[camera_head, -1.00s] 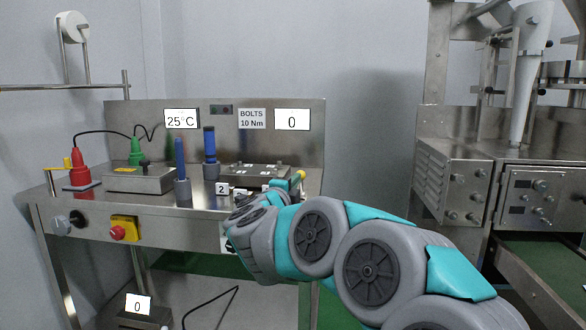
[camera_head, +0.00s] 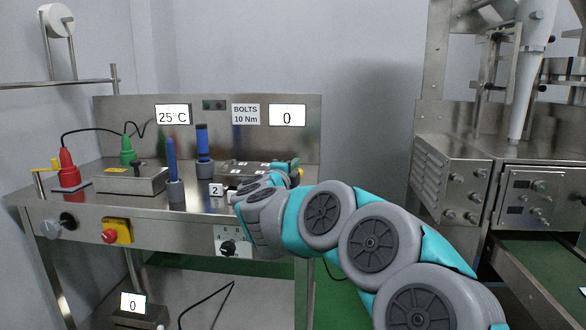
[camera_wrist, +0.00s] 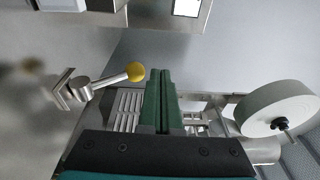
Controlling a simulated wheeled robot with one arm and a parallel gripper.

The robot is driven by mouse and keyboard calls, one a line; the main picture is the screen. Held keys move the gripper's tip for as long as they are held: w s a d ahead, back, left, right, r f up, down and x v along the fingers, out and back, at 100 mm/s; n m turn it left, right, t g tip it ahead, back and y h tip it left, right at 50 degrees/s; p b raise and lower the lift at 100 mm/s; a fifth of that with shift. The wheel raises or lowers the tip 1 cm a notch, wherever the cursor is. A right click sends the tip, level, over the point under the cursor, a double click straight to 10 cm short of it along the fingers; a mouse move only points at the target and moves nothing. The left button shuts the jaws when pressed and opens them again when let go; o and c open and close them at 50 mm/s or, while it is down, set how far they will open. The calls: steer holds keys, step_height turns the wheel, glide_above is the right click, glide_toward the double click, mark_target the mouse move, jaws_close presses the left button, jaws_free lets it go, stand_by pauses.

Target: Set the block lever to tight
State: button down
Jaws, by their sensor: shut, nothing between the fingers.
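A metal lever (camera_wrist: 112,79) with a yellow ball knob (camera_wrist: 136,72) shows in the wrist view, on a small metal pivot at left. Which setting it is at cannot be read. My gripper (camera_wrist: 160,73) is shut and empty, its dark green fingers just right of the knob; whether they touch cannot be told. In the head view my gripper (camera_head: 287,165) is at the right end of the bench, beside a low metal block (camera_head: 240,168). The lever is not clearly visible there, with my arm in front of that end.
A machine (camera_head: 450,185) stands at right.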

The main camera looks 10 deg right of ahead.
steer(key=shift+w+d, duration=0.1)
steer(key=shift+w, duration=0.25)
steer(key=shift+f, duration=0.1)
stand_by(0.4)
